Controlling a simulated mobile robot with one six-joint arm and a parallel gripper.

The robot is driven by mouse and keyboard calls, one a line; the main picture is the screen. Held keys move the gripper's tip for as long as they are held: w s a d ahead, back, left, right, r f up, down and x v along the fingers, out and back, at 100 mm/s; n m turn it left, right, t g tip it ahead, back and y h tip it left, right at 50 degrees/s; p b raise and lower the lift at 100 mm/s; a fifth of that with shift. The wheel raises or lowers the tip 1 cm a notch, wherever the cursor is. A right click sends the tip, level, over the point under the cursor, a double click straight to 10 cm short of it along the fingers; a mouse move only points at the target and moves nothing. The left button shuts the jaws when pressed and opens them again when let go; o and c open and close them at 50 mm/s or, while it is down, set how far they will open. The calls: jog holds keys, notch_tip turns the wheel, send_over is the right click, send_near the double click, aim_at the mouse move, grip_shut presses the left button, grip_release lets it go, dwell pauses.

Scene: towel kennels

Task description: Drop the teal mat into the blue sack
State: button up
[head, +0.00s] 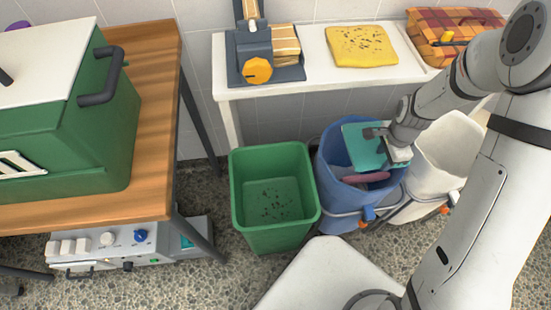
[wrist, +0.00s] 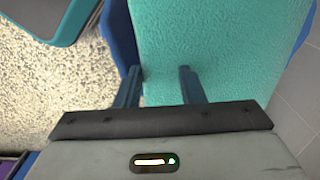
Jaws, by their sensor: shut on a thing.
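The teal mat (head: 362,146) is a flat, rough-textured piece held over the mouth of the blue sack (head: 334,187). My gripper (head: 388,147) is shut on its edge, with the mat reaching out to the left. In the wrist view the teal mat (wrist: 215,45) fills the upper middle, and my gripper's two fingers (wrist: 160,85) meet its near edge. The blue sack's rim (wrist: 119,35) shows on both sides of the mat. A pinkish-red item (head: 365,177) shows in the sack's mouth below the mat. The sack's inside is partly hidden by the mat.
A green bin (head: 236,200) stands left of the blue sack, and a white sack (head: 452,150) stands close on its right. Behind is a white bench (head: 310,85) with a yellow folded cloth (head: 361,46) and a plaid basket (head: 440,30). A wooden table (head: 155,110) is left.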

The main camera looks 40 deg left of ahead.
jog(key=o, duration=1.2)
jog(key=shift+r, duration=0.1)
notch_tip(320, 180, up, 8)
jog(key=shift+f+p, duration=0.15)
jog(key=shift+p, duration=0.3)
